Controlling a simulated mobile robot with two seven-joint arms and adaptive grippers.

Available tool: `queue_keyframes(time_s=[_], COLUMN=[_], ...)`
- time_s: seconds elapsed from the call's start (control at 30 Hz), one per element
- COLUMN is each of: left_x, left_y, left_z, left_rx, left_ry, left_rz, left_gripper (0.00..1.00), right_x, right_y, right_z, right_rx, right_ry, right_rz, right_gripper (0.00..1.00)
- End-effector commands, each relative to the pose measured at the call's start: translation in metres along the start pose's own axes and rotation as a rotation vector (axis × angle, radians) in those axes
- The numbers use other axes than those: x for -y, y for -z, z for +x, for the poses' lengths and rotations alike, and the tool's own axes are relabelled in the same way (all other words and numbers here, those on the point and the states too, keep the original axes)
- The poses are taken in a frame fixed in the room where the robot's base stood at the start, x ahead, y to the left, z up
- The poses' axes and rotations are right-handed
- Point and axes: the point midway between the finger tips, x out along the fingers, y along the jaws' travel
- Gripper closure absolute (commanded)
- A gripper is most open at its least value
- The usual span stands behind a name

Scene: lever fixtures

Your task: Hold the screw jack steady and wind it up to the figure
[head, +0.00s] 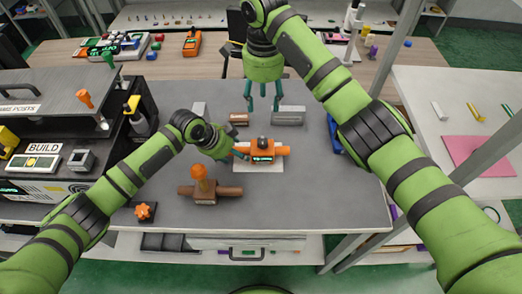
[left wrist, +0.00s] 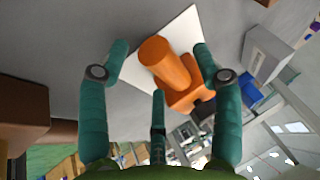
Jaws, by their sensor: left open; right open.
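The orange screw jack (head: 262,152) stands on a white plate (head: 246,169) at mid-table, with a lit green display on its front, a dark top and orange stubs at both sides. My left gripper (head: 236,153) is open at the jack's left side. In the left wrist view the jack's orange cylinder (left wrist: 165,63) lies between the spread fingers of that gripper (left wrist: 160,68); I cannot tell whether they touch it. My right gripper (head: 263,102) is open and empty, fingers pointing down, behind the jack. The display's figure is too small to read.
A brown fixture with an orange knob (head: 203,190) stands front left of the jack, near an orange star knob (head: 143,212). A grey block (head: 288,116) and a brown block (head: 239,119) lie behind. A blue item (head: 333,135) is partly behind my right arm. The front right tabletop is clear.

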Motion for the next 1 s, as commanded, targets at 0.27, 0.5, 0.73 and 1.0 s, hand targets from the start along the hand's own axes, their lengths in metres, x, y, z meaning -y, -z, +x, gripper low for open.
queue_keyframes(time_s=[0.27, 0.5, 0.73, 1.0], left_x=[0.002, 0.001, 0.000, 0.003], left_y=[-0.001, -0.001, -0.001, 0.000], left_z=[-0.040, -0.090, -0.116, -0.119], left_rx=[0.001, 0.002, 0.002, -0.002], left_ry=[0.004, 0.002, 0.000, 0.009], left_rz=[0.001, 0.001, 0.000, -0.009], left_gripper=[0.35, 0.35, 0.35, 0.35], right_x=[0.000, 0.000, 0.000, 0.001], right_y=[0.000, 0.000, 0.000, 0.002], right_z=[0.000, 0.000, 0.000, 0.003], right_rx=[0.000, 0.000, 0.000, -0.001], right_ry=[0.000, 0.000, 0.000, 0.001], right_rz=[0.000, 0.000, 0.000, 0.002], right_gripper=[0.47, 0.47, 0.47, 0.47])
